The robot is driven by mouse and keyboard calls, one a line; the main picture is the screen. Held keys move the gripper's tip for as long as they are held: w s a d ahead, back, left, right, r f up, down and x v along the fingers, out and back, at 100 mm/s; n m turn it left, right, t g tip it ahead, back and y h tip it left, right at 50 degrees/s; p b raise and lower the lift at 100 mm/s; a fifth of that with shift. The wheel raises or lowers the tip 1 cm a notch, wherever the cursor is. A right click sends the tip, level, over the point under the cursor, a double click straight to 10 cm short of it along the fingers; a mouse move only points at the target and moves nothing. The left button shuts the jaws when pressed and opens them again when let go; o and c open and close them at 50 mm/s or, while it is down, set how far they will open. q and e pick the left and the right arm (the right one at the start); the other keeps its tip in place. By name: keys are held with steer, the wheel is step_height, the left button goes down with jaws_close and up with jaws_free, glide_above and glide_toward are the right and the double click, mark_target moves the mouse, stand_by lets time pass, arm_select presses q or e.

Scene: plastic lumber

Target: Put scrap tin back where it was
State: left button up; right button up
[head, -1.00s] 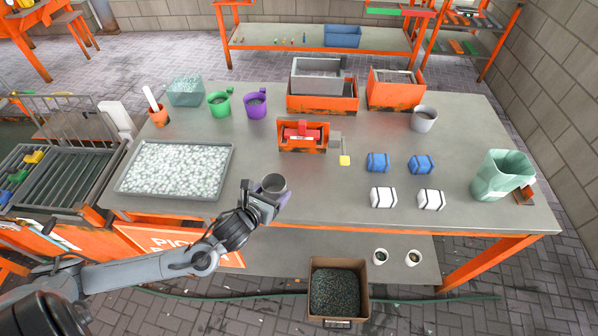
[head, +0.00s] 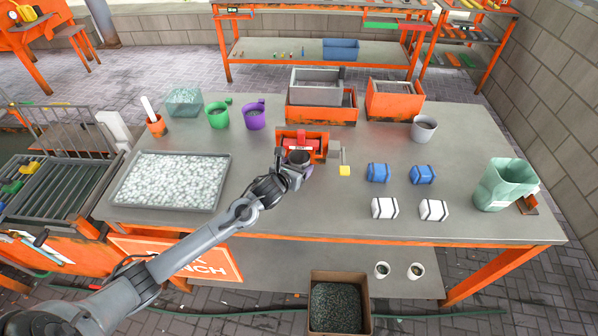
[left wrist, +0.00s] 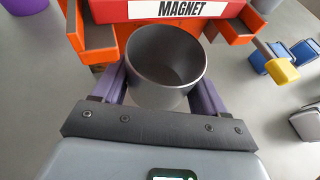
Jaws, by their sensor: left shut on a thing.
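The scrap tin looks like a dark grey, open-topped cup (head: 299,157). It is at the front of the orange magnet station (head: 318,137), which has a red top. In the left wrist view the tin (left wrist: 166,72) is upright between the purple fingers and looks empty inside. The red block labelled MAGNET (left wrist: 180,9) is just beyond it. My left gripper (head: 300,168) is shut on the tin. I cannot tell whether the tin touches the station or the table. My right gripper is not in view.
A tray of pale pellets (head: 225,196) lies at the left. The table front is clear.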

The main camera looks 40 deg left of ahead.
arm_select(q)
steer(key=shift+w+a, duration=0.2)
steer(key=shift+w, duration=0.35)
step_height(320, 180, down, 3)
steer(key=shift+f+b, duration=0.1)
steer(key=shift+b, duration=0.3)
steer(key=shift+d+f, duration=0.1)
steer(key=shift+f, duration=0.1)
steer(key=o, duration=1.1)
steer(key=shift+f, duration=0.1)
